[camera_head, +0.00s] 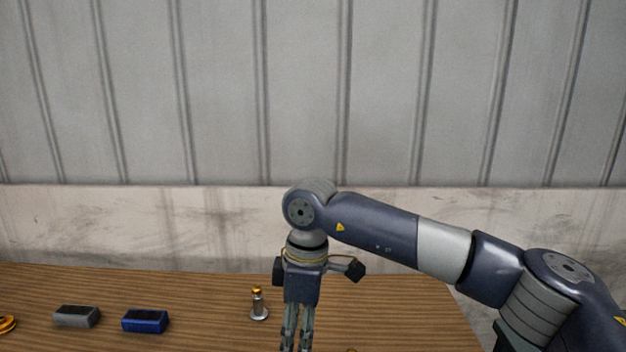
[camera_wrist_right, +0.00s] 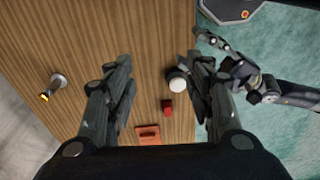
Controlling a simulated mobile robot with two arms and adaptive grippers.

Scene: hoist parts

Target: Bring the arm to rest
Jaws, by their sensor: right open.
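My right arm comes in from the right in the head view and bends down at the wrist. My right gripper (camera_head: 297,338) points down over the wooden table, and its fingertips are cut off by the lower edge. In the right wrist view my right gripper (camera_wrist_right: 160,62) has its fingers wide apart, with nothing held between them. My left gripper (camera_wrist_right: 212,42) shows small at the upper right of that view, beside the table edge; its jaw opening is too unclear to tell.
A white round thing (camera_wrist_right: 178,85), a red block (camera_wrist_right: 167,108) and an orange-red piece (camera_wrist_right: 148,134) lie below my right gripper.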

